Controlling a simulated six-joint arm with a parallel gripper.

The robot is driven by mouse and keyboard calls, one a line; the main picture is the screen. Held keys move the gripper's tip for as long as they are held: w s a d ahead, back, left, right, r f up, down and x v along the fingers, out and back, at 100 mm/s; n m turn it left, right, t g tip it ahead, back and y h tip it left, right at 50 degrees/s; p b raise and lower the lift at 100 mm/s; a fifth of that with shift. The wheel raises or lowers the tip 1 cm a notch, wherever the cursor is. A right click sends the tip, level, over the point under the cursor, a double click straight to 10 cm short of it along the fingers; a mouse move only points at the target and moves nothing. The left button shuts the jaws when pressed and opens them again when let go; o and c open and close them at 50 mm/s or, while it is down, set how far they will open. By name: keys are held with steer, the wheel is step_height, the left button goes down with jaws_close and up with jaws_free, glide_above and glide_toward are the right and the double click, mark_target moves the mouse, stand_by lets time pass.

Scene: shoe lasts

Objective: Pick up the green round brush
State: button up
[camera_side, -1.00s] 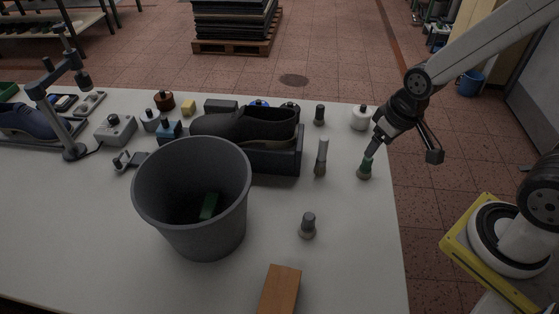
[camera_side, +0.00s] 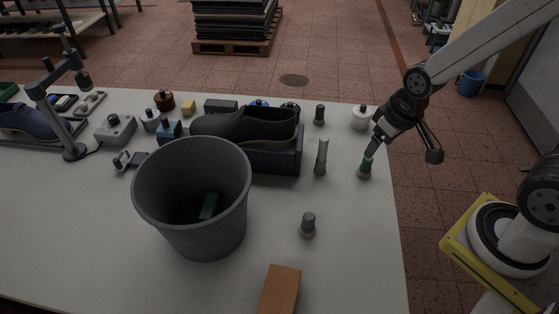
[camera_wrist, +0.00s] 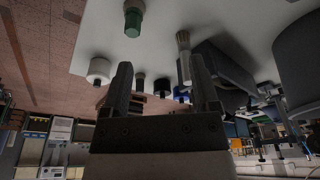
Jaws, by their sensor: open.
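The green round brush (camera_side: 364,170) stands upright near the right edge of the white table, with a green body and a pale base. In the wrist view the green brush (camera_wrist: 134,20) shows at the top, beyond and between the lines of the two fingers. My gripper (camera_side: 372,150) is just above the brush's top in the side view, tilted down to the left. Its two fingers stand apart with nothing held between them in the wrist view (camera_wrist: 162,80). Whether a fingertip touches the brush cannot be told.
A grey-handled brush (camera_side: 321,158) stands left of the green one, and a white jar (camera_side: 361,118) behind it. A dark shoe (camera_side: 245,125) rests on a black box. A grey bin (camera_side: 165,215) holds a green object. A short grey brush (camera_side: 308,228) and brown block (camera_side: 280,290) are nearer.

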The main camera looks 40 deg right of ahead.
mark_target(367, 163)
steer(key=d+f+m+g+y, duration=0.1)
steer(key=d+f+m+y, duration=0.1)
steer(key=m, duration=0.2)
steer(key=s+d+f+m+g+y, duration=0.1)
steer(key=d+f+m+y, duration=0.1)
steer(key=m, duration=0.3)
steer(key=d+f+m+g+y, duration=0.1)
steer(key=f+m+y, duration=0.2)
steer(key=m, duration=0.1)
steer(key=shift+s+d+f+m+g+y, duration=0.2)
steer(key=shift+d+f+m+g+y, duration=0.1)
steer(key=shift+d+m+g+y, duration=0.1)
steer(key=d+m+t+y, duration=0.1)
steer(key=m, duration=0.1)
steer(key=w+d+f+m+t+y, duration=0.1)
steer(key=d+m+t+y, duration=0.1)
steer(key=m, duration=0.1)
steer(key=w+d+f+m+t+y, duration=0.1)
steer(key=m+t, duration=0.1)
steer(key=shift+w+d+f+m, duration=0.1)
steer(key=shift+w+d+m, duration=0.15)
steer(key=shift+m, duration=0.05)
steer(key=shift+w+d+f+m+t+y, duration=0.2)
steer(key=shift+d+m+t+y, duration=0.3)
steer(key=shift+t, duration=0.3)
steer(key=shift+x, duration=3.9)
steer(key=shift+c, duration=0.2)
jaws_close()
